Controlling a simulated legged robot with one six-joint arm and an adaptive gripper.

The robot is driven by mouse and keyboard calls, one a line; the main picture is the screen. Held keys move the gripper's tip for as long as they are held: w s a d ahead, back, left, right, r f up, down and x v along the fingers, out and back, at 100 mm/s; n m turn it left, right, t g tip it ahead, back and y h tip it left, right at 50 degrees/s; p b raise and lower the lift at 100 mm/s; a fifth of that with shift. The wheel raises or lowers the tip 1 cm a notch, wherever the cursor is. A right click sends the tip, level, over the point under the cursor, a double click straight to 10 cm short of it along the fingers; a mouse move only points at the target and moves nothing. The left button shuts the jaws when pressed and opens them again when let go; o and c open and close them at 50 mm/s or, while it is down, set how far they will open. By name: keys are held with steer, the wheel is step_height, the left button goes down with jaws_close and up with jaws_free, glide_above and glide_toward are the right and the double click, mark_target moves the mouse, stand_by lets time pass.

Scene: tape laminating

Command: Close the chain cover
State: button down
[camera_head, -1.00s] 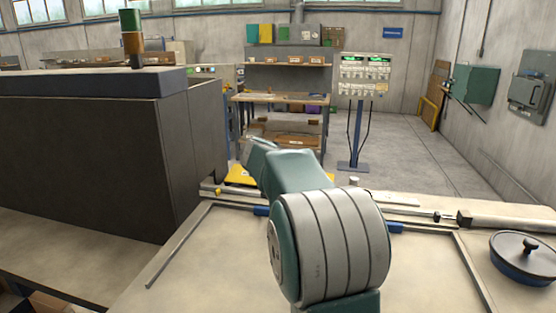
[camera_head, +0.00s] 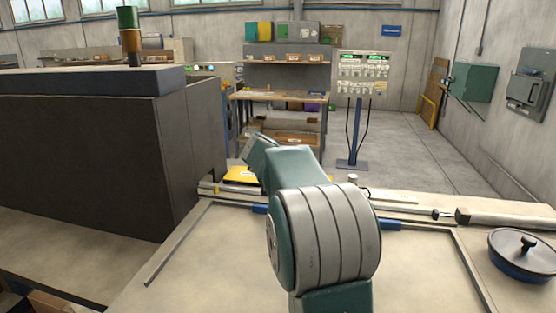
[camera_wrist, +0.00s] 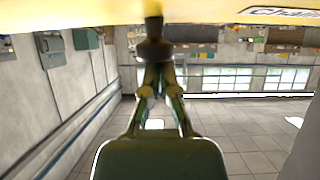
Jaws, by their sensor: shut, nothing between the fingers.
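The yellow chain cover (camera_head: 240,175) shows in the head view beyond the bench's far edge, partly behind my arm. In the wrist view a yellow panel (camera_wrist: 90,14) with dark lettering beginning "Chain" spans the top edge. My gripper (camera_wrist: 153,26) is shut and empty, its fingertips overlapping the yellow panel's lower edge in the picture. I cannot tell whether they touch it. In the head view my arm hides the gripper's fingers.
A large dark cabinet (camera_head: 80,150) stands at the left. A lidded round pan (camera_head: 525,258) sits on the bench (camera_head: 420,270) at the right. A control panel on a stand (camera_head: 360,75) and a shelf workbench (camera_head: 285,95) stand behind. Floor is open at the back right.

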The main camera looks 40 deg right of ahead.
steer(key=v, duration=1.2)
step_height(320, 180, up, 5)
steer(key=d+g+y, duration=0.1)
steer(key=y, duration=0.1)
steer(key=x, duration=1)
steer(key=shift+w+d+f, duration=0.2)
steer(key=shift+f, duration=0.05)
step_height(320, 180, down, 2)
steer(key=shift+f, duration=0.75)
